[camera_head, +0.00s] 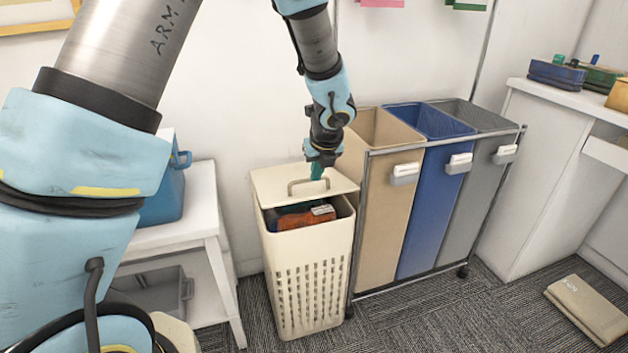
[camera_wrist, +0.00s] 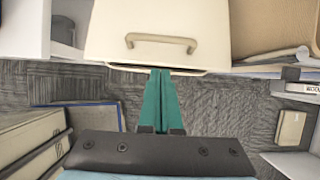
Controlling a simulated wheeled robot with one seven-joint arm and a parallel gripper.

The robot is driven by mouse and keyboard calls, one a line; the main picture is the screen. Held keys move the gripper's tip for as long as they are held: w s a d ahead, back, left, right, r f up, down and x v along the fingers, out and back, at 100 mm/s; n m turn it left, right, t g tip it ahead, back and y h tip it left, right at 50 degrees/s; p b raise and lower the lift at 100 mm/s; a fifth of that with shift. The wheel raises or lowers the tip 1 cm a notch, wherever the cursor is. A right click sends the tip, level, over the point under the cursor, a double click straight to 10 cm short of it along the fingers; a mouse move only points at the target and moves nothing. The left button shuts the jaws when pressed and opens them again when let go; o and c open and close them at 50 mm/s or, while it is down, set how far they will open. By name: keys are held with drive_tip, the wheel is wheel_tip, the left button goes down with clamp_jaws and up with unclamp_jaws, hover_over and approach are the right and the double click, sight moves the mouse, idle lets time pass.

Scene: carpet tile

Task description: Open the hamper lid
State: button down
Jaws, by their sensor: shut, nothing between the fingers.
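The cream hamper (camera_head: 308,285) stands on the carpet, its lower wall pierced with slots. Its cream lid (camera_head: 272,186) is partly raised, with a gap in front showing orange and dark contents (camera_head: 304,217). The lid carries a bar handle (camera_head: 293,185), also seen in the wrist view (camera_wrist: 162,41). My gripper (camera_head: 317,172) is shut and empty, with teal fingers beside the handle in the head view. In the wrist view, my fingertips (camera_wrist: 160,72) are at the lid's front edge, below the handle. I cannot tell whether they touch the lid.
A wheeled sorter with beige (camera_head: 392,215), blue (camera_head: 432,205) and grey bins stands close on the hamper's right. A white shelf table (camera_head: 208,210) with a blue container (camera_head: 165,195) is on the left. A white counter (camera_head: 545,170) is at right. A beige folded item (camera_head: 587,307) lies on the carpet.

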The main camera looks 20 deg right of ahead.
sight(311, 194)
drive_tip(key=x, duration=0.8)
drive_tip(key=shift+f+b, duration=0.1)
drive_tip(key=shift+b, duration=0.25)
